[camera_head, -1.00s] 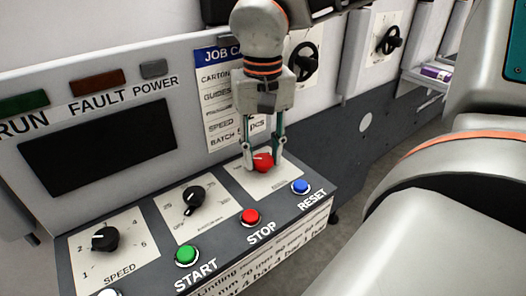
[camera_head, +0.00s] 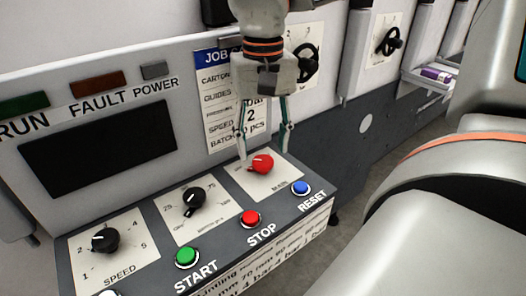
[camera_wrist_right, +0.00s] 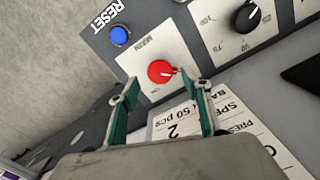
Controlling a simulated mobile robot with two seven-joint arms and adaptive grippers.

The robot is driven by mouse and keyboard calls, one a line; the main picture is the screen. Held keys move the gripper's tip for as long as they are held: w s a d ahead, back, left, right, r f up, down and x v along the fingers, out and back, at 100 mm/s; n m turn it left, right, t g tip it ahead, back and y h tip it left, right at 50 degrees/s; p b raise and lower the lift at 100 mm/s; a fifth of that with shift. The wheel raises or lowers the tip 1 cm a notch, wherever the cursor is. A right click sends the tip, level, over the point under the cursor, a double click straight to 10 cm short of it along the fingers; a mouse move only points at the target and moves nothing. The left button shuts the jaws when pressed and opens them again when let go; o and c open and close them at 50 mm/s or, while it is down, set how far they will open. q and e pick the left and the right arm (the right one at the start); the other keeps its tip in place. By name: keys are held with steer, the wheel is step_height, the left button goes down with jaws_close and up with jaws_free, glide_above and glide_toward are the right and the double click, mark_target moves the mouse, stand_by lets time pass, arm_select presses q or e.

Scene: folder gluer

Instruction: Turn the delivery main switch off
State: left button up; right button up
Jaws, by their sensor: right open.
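The delivery main switch is a red rotary knob (camera_head: 261,164) on a pale plate at the right end of the sloped control panel (camera_head: 225,223). In the right wrist view the red knob (camera_wrist_right: 160,71) has a white pointer mark facing right in the picture. My right gripper (camera_head: 266,145) is open and empty, above and behind the knob, with its fingers apart from it. The right wrist view shows both fingertips (camera_wrist_right: 160,88) spread just short of the knob. The plate's small lettering is too small to read fully. My left gripper is not in view.
A blue RESET button (camera_head: 301,187), red STOP button (camera_head: 250,218) and green START button (camera_head: 187,256) line the front. A black dial (camera_head: 194,201) and SPEED dial (camera_head: 105,240) are to the left. A job card (camera_head: 222,95) hangs behind.

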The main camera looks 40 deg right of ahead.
mark_target(263, 160)
step_height(263, 160, up, 9)
stand_by(0.3)
stand_by(0.5)
